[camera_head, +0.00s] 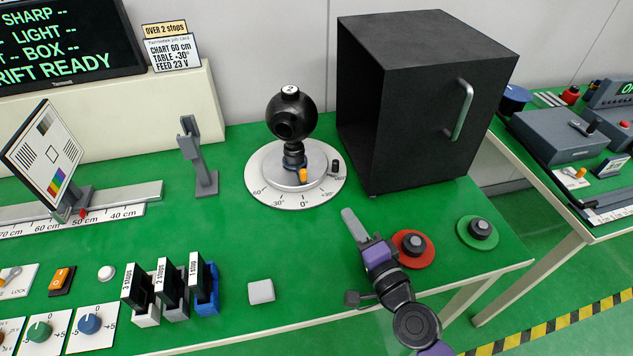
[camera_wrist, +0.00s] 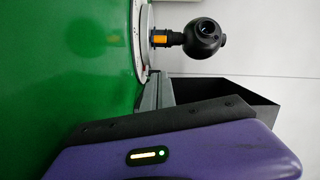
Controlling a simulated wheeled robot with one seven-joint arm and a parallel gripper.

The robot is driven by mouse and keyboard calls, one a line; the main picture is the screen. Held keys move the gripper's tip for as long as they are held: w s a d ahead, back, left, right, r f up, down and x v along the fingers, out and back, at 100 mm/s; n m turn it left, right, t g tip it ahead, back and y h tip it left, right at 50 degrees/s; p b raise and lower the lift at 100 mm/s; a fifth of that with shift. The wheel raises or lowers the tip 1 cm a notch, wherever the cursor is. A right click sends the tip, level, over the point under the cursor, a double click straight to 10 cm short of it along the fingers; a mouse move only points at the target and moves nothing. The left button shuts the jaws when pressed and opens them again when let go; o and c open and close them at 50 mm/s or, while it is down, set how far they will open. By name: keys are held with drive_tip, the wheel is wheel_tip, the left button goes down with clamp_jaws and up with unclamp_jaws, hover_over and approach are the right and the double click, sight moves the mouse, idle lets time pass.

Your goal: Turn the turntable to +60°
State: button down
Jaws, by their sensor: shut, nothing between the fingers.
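The turntable (camera_head: 275,178) is a pale grey disc on a white dial plate (camera_head: 262,192) marked in degrees. A black ball-shaped camera (camera_head: 291,117) stands on it; it also shows in the wrist view (camera_wrist: 205,42). An orange marker (camera_head: 306,175) sits at the disc's front right, roughly between the 0 and +30 marks; its exact angle is unclear. A black upright peg (camera_head: 335,167) stands at the right, near +60. My gripper (camera_head: 349,218) is shut and empty, right and front of the dial, apart from it. Its fingers (camera_wrist: 157,92) point toward the turntable in the wrist view.
A black box with a handle (camera_head: 440,100) stands close behind and right. Red (camera_head: 412,246) and green (camera_head: 478,232) button bases lie beside my arm. A grey block (camera_head: 261,291) lies at the front. A card (camera_head: 173,53) reads TABLE +30°. Green tabletop is clear before the dial.

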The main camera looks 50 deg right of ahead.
drive_tip(key=w+d+m, duration=0.2)
drive_tip(key=shift+w+d+m, duration=0.1)
drive_tip(key=shift+d+m, duration=0.3)
drive_tip(key=shift+w+d+r, duration=0.15)
drive_tip(key=shift+w+d, duration=0.15)
drive_tip(key=shift+w, duration=0.2)
drive_tip(key=p+x, duration=0.2)
drive_tip(key=x, duration=0.6)
drive_tip(key=shift+w+d+r+p, duration=0.15)
drive_tip(key=shift+w+p, duration=0.15)
drive_tip(key=shift+w+a+p, duration=0.3)
drive_tip(key=shift+w+a, duration=0.5)
drive_tip(key=shift+a, duration=0.05)
drive_tip(key=shift+w+a, duration=0.6)
drive_tip(key=shift+a, duration=0.05)
